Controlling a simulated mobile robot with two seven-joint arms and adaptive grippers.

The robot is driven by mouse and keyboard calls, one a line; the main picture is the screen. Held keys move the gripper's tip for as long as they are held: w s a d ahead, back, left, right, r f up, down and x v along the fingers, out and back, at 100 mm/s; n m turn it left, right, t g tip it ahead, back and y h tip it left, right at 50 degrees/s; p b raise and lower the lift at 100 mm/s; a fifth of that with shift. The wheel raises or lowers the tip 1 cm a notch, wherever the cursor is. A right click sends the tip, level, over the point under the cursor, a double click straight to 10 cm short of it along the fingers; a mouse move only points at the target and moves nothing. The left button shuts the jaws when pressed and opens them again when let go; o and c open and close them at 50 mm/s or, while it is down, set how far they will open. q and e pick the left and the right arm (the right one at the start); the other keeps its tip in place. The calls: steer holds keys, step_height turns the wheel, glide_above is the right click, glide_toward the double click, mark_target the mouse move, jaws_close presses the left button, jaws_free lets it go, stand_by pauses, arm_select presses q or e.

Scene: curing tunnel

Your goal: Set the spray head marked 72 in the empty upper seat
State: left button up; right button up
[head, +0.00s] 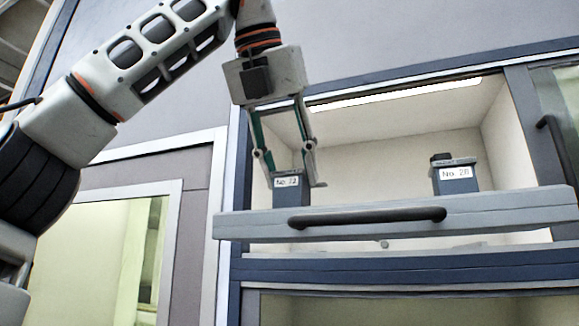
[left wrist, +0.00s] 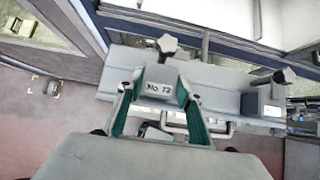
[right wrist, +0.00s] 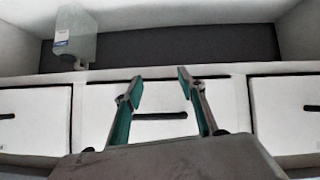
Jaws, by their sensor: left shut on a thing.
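The spray head marked 72 (head: 291,190) is a dark blue-grey block with a white label. My left gripper (head: 290,170) is shut on it from above, and the block looks upright. Its lower end is hidden behind the grey front bar of the upper rack (head: 520,207), so I cannot tell whether it touches a seat. In the left wrist view the block (left wrist: 160,83) sits between the fingers (left wrist: 156,95), over the grey rack, near a star-shaped knob (left wrist: 168,45). My right gripper (right wrist: 158,88) is open and empty before a row of white drawers.
A second labelled head, seemingly No. 28 (head: 455,178), stands at the rack's right; it also shows in the left wrist view (left wrist: 261,102). A black handle (head: 375,217) runs along the rack front.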

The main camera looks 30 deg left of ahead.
arm_select(q)
steer(key=shift+f+b, duration=0.4)
steer(key=shift+f, duration=0.05)
steer(key=o, duration=1.3)
steer(key=shift+r, duration=0.1)
